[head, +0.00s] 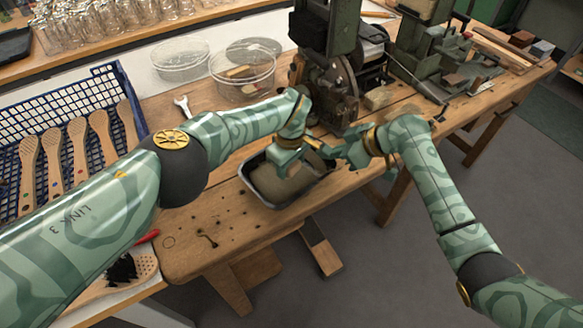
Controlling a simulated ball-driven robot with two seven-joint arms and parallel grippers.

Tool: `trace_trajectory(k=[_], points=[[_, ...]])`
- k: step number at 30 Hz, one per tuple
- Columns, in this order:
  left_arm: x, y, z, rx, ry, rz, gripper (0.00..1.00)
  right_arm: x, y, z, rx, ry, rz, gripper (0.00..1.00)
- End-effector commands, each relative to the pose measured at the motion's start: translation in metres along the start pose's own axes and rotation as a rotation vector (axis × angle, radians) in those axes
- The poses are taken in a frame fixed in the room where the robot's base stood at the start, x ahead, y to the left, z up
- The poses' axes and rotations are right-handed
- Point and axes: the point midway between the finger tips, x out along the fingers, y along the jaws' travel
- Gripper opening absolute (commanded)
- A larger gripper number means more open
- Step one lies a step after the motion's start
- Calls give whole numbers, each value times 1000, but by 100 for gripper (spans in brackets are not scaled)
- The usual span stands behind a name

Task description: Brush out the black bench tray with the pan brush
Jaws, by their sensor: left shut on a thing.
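The black bench tray (325,171) lies on the wooden bench near its front edge, with a dull brownish layer over its floor. My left gripper (285,160) points down over the tray's back part. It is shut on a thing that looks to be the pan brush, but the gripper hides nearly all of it. I cannot tell whether bristles touch the tray floor. My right gripper (334,152) is close beside it at the tray's back right corner. Its fingertips are too small and overlapped to tell open from shut.
Clear round tubs (243,88) and a wrench (183,106) lie behind the tray. A dark green machine (330,75) stands close behind my grippers. The bench front (235,215) left of the tray is mostly clear.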

Motion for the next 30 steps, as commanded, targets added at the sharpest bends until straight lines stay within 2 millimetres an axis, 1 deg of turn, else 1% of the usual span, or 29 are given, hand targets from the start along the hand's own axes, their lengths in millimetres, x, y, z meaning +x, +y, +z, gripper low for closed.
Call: trace_trajectory(k=[15,18,21,30], points=[[-58,0,-1,0,1,1,28,0,0,0,0,-1,-1,0],[-66,0,0,1,1,1,28,0,0,1,0,-1,-1,0],[-69,0,0,-1,1,0,28,0,0,1,0,-1,-1,0],[-69,0,0,-1,0,0,28,-1,0,0,-1,-1,0,0]])
